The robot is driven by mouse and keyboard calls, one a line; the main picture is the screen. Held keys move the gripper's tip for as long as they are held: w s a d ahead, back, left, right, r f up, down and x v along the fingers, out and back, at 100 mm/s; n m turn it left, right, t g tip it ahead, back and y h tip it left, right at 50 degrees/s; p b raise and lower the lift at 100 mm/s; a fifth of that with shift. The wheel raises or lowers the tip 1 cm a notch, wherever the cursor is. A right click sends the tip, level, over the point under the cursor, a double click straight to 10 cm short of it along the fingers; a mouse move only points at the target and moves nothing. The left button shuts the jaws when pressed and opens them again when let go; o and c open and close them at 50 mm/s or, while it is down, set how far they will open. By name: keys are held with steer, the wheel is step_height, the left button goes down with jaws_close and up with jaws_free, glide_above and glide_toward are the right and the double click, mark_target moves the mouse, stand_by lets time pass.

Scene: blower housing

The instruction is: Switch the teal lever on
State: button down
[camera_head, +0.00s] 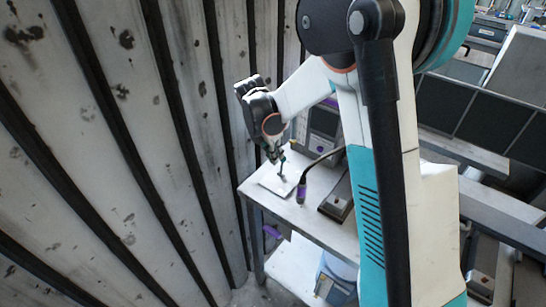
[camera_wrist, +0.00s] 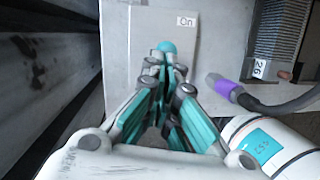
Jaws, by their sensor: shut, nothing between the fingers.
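The teal lever's round knob (camera_wrist: 167,46) shows just beyond my fingertips in the wrist view. My fingers hide most of the rest of the lever. A pale base plate (camera_wrist: 180,45) with an "On" label (camera_wrist: 186,20) lies under it, the label beyond the knob and a little to the right. In the head view the light plate (camera_head: 272,183) lies on the table, with the thin lever (camera_head: 282,172) standing on it. My gripper (camera_wrist: 165,66) is shut and empty, its tips close to the knob. I cannot tell whether they touch it.
A cable with a purple end (camera_wrist: 226,88) stands right of my gripper. A ribbed grey box labelled 26 (camera_wrist: 280,35) and a white cylinder with a teal label (camera_wrist: 265,143) lie further right. A corrugated wall (camera_head: 130,150) is close on the left of the table (camera_head: 325,232).

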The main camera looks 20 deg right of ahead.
steer(key=shift+w+d+r, duration=0.1)
steer(key=shift+w+d, duration=0.6)
steer(key=shift+d, duration=0.25)
steer(key=shift+w+d, duration=0.2)
steer(key=shift+d, duration=0.05)
stand_by(0.6)
steer(key=d+p+v, duration=0.1)
steer(key=p+v, duration=0.2)
steer(key=v, duration=1)
steer(key=shift+w+r+p, duration=0.15)
steer(key=shift+w+p, duration=0.2)
steer(key=shift+w, duration=0.15)
